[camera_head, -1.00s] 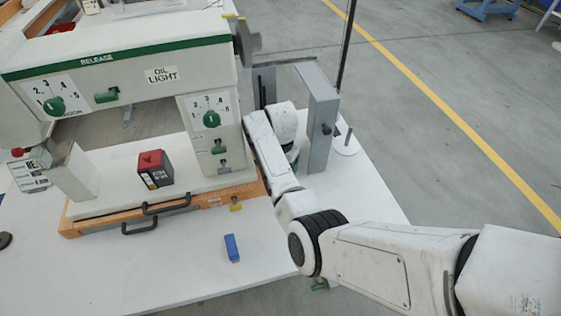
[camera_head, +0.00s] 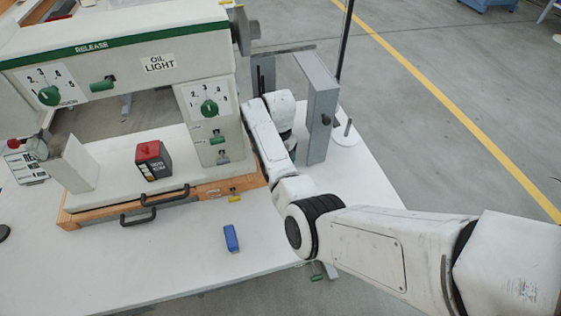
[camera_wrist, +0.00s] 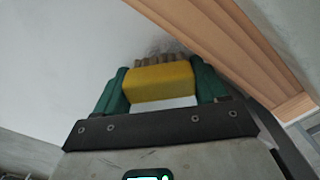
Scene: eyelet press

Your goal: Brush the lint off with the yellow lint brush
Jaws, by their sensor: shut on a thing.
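The yellow lint brush (camera_wrist: 160,82) is in my gripper (camera_wrist: 163,88) in the wrist view. The two green fingers are shut on its block from both sides. Its tan bristles point away from my gripper, toward a pale surface (camera_wrist: 60,50). A grey, fuzzy patch that looks like lint (camera_wrist: 168,46) shows at the bristle tips and is partly hidden by them. I cannot tell whether the bristles touch it. In the head view my gripper and the brush are hidden behind my arm, beside the press (camera_head: 130,50).
A wooden edge (camera_wrist: 230,50) runs close to the brush's right. A grey upright frame (camera_head: 318,110) stands right of my forearm. A red-topped box (camera_head: 153,160) sits on the press bed, and a blue block (camera_head: 231,238) lies on the white table (camera_head: 170,270). The table's front is mostly clear.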

